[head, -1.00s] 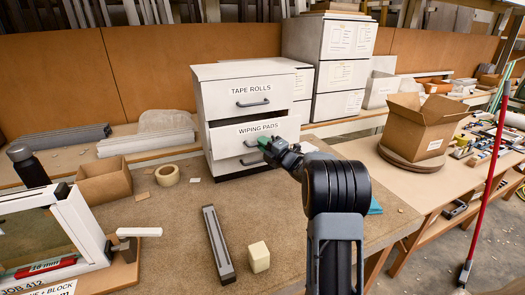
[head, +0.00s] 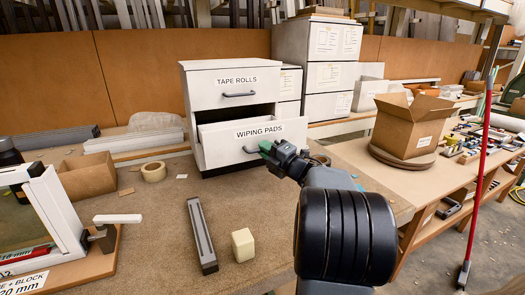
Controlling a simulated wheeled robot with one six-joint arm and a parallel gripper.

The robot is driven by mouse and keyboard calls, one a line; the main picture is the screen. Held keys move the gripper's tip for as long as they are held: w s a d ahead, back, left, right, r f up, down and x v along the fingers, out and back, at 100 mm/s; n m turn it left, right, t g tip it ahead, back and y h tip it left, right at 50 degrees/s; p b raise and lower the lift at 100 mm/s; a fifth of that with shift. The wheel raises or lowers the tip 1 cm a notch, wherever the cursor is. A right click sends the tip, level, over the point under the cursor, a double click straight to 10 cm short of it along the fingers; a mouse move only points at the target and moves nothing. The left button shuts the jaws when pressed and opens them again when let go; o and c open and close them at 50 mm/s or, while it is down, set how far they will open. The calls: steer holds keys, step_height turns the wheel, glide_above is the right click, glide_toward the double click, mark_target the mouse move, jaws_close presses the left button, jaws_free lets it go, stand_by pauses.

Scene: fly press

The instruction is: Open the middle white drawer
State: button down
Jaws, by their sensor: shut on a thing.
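The white drawer unit (head: 188,112) stands at the back of the bench. Its top drawer, labelled TAPE ROLLS (head: 235,88), is closed. The drawer below it, labelled WIPING PADS (head: 225,148), is pulled well out, and a dark gap shows above its front. My gripper (head: 268,149), with green fingertips, is at the right part of that drawer's front, shut on its handle. The handle is mostly hidden by the gripper; a small dark part shows at its left.
A metal bar (head: 202,236) and a cream block (head: 243,245) lie on the bench before the drawer. Another cardboard box (head: 405,130) stands at right. The bench directly before the drawer is clear.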

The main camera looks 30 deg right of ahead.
steer(key=c, duration=1.2)
jaws_free()
steer(key=shift+s, duration=0.1)
steer(key=b+v, duration=0.2)
steer(key=v, duration=1.1)
steer(key=shift+s+d+f, duration=0.15)
steer(key=shift+s+d, duration=0.05)
steer(key=shift+s, duration=0.1)
